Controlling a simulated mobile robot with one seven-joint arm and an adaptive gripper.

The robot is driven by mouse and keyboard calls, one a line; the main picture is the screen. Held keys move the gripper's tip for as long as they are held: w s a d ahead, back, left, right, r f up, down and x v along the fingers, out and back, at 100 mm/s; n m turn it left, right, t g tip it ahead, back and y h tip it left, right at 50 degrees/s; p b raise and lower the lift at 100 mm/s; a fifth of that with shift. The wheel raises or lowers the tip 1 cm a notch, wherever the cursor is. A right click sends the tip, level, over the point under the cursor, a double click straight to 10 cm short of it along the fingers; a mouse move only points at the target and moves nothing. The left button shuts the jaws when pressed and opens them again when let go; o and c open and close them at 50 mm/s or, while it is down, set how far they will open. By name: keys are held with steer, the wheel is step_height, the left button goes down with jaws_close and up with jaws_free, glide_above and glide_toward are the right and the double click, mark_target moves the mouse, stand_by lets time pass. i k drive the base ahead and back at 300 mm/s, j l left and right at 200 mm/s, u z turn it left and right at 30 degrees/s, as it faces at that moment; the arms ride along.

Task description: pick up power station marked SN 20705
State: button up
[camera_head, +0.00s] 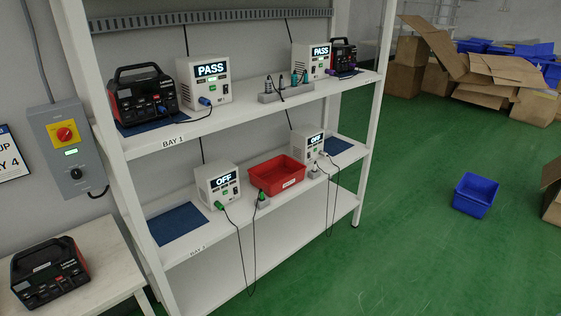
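Three black and red power stations with top handles are in view. One power station (142,98) stands on a blue mat at the left of the upper shelf, in BAY 1, beside a tester box showing PASS. Another power station (344,56) stands at the upper shelf's right end, partly hidden by a second PASS tester. A third power station (55,279) stands on a pale table at the lower left, with a small white label on top. The serial numbers are too small to read. My gripper is not in view.
A shelf rack (275,113) fills the middle. Its lower shelf holds two OFF testers (218,184), a red bin (278,174), blue mats (178,224) and hanging cables. A blue bin (475,194) sits on open green floor; cardboard boxes (490,75) pile behind. A switch box (68,150) hangs left.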

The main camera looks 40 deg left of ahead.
mark_target(36, 270)
steer(key=u, duration=3.1)
steer(key=i+l+u, duration=0.15)
steer(key=i+l, duration=0.15)
steer(key=i+l+u, duration=0.2)
steer(key=i+l, duration=0.15)
steer(key=i+l+u, duration=0.15)
steer(key=l, duration=0.25)
steer(key=i+l+u, duration=0.2)
steer(key=i+l, duration=0.2)
steer(key=i+l+u, duration=0.15)
steer(key=l, duration=0.4)
steer(key=i+j, duration=0.05)
